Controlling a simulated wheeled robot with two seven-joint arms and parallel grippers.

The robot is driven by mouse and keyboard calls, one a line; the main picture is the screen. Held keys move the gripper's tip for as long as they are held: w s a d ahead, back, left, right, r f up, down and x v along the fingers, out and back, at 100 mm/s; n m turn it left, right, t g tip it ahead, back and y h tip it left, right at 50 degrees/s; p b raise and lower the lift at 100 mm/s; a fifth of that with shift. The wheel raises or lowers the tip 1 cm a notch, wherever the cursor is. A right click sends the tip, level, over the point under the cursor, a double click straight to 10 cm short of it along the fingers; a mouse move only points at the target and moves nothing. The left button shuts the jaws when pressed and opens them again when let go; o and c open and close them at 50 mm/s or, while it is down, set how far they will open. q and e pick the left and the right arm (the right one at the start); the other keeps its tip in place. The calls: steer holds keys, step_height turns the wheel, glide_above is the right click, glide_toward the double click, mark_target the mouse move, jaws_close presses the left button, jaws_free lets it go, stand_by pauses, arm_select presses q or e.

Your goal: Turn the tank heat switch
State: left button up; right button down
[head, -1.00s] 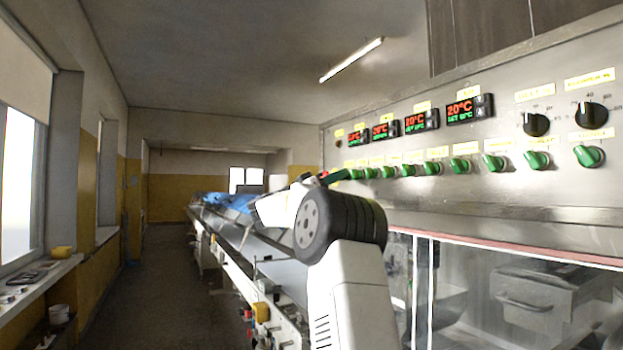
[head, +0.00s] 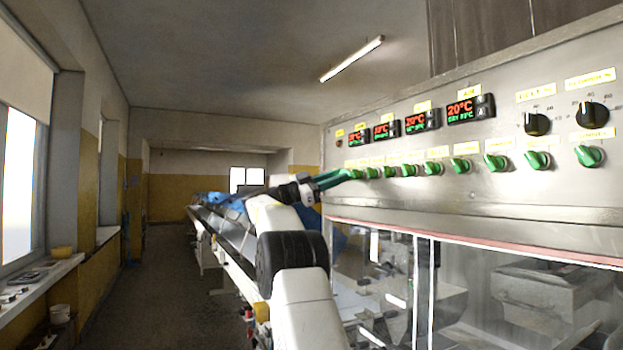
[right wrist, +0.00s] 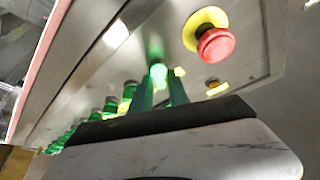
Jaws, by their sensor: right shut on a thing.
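The steel control panel (head: 520,195) carries a row of green rotary switches, such as this one near the right end (head: 588,156). Their yellow labels are too small to read, so I cannot tell by text which is the tank heat switch. My right gripper (head: 346,176) reaches the far left end of the row, its green fingers pointing at the panel. In the right wrist view my right gripper (right wrist: 161,88) is shut on a green switch (right wrist: 158,72), one finger on each side. The fingers partly hide the switch. My left gripper is out of view.
A red mushroom button (right wrist: 215,44) on a yellow ring sits close to the held switch. Several temperature displays (head: 470,109) and two black dials (head: 592,115) are above the row. Clear guard panels (head: 500,300) are below. A long conveyor (head: 225,230) runs back; the aisle left is clear.

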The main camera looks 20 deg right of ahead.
steer(key=shift+m, duration=0.4)
steer(key=c, duration=1.5)
jaws_free()
steer(key=shift+v, duration=3.9)
steer(key=shift+w, duration=0.2)
